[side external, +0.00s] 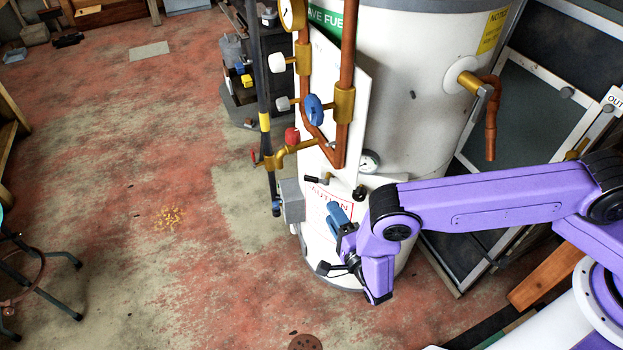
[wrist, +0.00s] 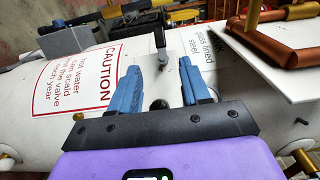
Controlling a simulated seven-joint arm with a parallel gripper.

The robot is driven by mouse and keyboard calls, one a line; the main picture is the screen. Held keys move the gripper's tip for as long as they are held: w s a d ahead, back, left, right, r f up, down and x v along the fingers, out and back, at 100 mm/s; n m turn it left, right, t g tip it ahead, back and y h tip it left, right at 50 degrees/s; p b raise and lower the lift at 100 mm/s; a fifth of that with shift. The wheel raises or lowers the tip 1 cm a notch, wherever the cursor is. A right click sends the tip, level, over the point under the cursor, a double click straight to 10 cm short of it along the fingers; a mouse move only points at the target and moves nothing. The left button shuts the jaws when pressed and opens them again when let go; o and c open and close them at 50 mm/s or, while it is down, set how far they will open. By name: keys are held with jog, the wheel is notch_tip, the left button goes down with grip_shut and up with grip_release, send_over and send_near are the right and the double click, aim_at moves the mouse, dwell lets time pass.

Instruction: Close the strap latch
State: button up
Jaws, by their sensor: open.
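I take the strap latch to be the small metal lever with a black grip (side external: 311,179) on the lower front of the white tank; I cannot be sure. In the wrist view the lever (wrist: 159,40) stands out beyond my fingertips, near the picture's middle. A round black knob (side external: 359,193) sits to its right in the side view; a dark knob (wrist: 159,104) shows between my fingers in the wrist view. My gripper (side external: 338,212) is open and empty, its blue fingers (wrist: 162,78) apart, just below the lever in the side view. Contact cannot be told.
Copper pipes (side external: 348,60) and a white panel (side external: 340,110) stand above. A grey box (side external: 291,200) is left of the lever. A caution label (wrist: 74,82) lies left of my fingers. The red and grey floor (side external: 150,200) to the left is mostly open.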

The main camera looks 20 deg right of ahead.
aim_at(312, 181)
jog(key=w, duration=1.3)
jog(key=shift+w, duration=0.35)
grip_shut()
